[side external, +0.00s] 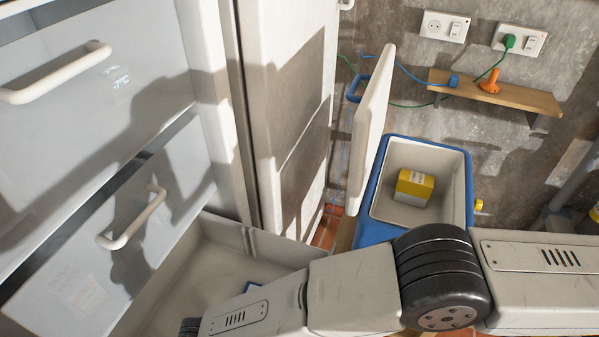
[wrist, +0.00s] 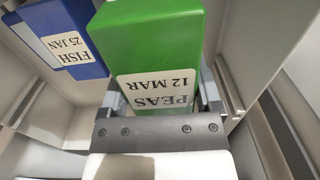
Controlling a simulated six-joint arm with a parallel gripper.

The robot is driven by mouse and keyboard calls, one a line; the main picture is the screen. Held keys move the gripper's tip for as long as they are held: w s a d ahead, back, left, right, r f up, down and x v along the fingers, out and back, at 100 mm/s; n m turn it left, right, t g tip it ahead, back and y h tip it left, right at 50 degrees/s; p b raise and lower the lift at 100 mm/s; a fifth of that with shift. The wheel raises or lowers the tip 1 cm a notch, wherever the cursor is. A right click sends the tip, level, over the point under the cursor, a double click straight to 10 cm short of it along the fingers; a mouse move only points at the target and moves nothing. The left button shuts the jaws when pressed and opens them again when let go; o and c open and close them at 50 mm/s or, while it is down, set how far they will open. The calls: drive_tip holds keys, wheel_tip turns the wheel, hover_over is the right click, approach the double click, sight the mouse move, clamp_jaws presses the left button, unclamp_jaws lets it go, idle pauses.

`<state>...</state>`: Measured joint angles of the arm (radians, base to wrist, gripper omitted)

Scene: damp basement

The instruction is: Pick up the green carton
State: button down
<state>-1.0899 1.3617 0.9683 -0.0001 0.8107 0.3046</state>
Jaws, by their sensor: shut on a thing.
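The green carton (wrist: 158,38) fills the middle of the wrist view, with a white label reading "PEAS 12 MAR". My gripper (wrist: 162,100) is shut on it, with a grey finger showing at each side of the carton. The carton appears to be inside or just over the open freezer drawer (side external: 205,258). In the side view my arm reaches down into that drawer and hides the gripper and the green carton.
A blue carton labelled "FISH 25 JAN" (wrist: 68,42) lies close left of the green one. The drawer wall (wrist: 250,70) is near on the right. An open blue cooler (side external: 378,195) holds a yellow carton (side external: 414,188). The freezer's upper drawers (side external: 110,120) are shut.

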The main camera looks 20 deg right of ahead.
drive_tip(key=shift+r, duration=1.35)
drive_tip(key=shift+w, duration=0.1)
